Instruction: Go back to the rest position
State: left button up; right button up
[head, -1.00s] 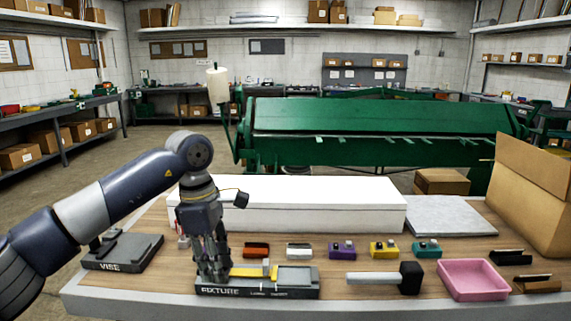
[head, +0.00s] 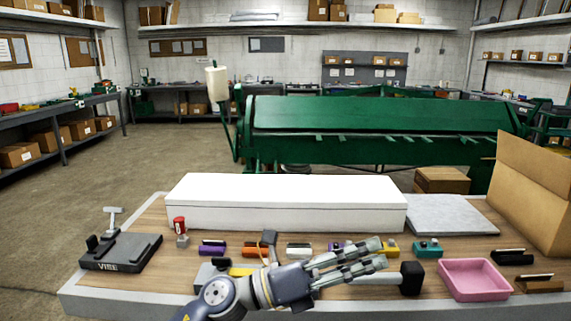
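My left gripper (head: 381,254) reaches in low at the front middle of the bench and points right. Its fingers look apart, with nothing seen between them. It passes in front of the hammer, whose dark head (head: 411,279) shows just right of the fingertips. The dark fixture (head: 203,275) is mostly hidden behind my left arm. A yellow piece (head: 240,271) shows at the fixture. My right gripper is not in view.
The bench holds a grey vise (head: 121,252), a red-topped item (head: 180,227), a row of small coloured blocks including a teal one (head: 427,249), a pink tray (head: 442,268), a long white box (head: 286,217) and an open cardboard box (head: 535,195).

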pick_arm(q)
jog(key=w+a+f+n+t+y, duration=0.1)
jog(key=w+a+n+t+y, duration=0.25)
jog(key=a+n+t, duration=0.55)
jog(key=w+a+f+n+t+y, duration=0.25)
jog(key=n+t+y, duration=0.35)
jog(key=n, duration=0.7)
jog(key=s+a+f+n+g+y, duration=0.25)
jog(key=a+f+n+y, duration=0.25)
jog(key=a+f+n, duration=0.45)
jog(key=s+a+f+n+g+y, duration=0.25)
jog(key=a+f+n+y, duration=0.4)
jog(key=f, duration=0.55)
jog(key=s+a+f+n+g, duration=0.25)
jog(key=s+f+g, duration=0.35)
jog(key=s, duration=0.6)
jog(key=s+a+f+n+g, duration=0.25)
jog(key=s+f, duration=0.55)
jog(key=s, duration=0.4)
notch_tip(320, 180, down, 24)
jog(key=s+g+p, duration=0.1)
jog(key=s+g, duration=0.1)
jog(key=s+a+f+g+p, duration=0.1)
jog(key=s+a+f, duration=0.2)
jog(key=s+f, duration=1.2)
jog(key=shift+s+a+f+m, duration=0.25)
jog(key=shift+s+m, duration=0.15)
jog(key=shift+s, duration=0.45)
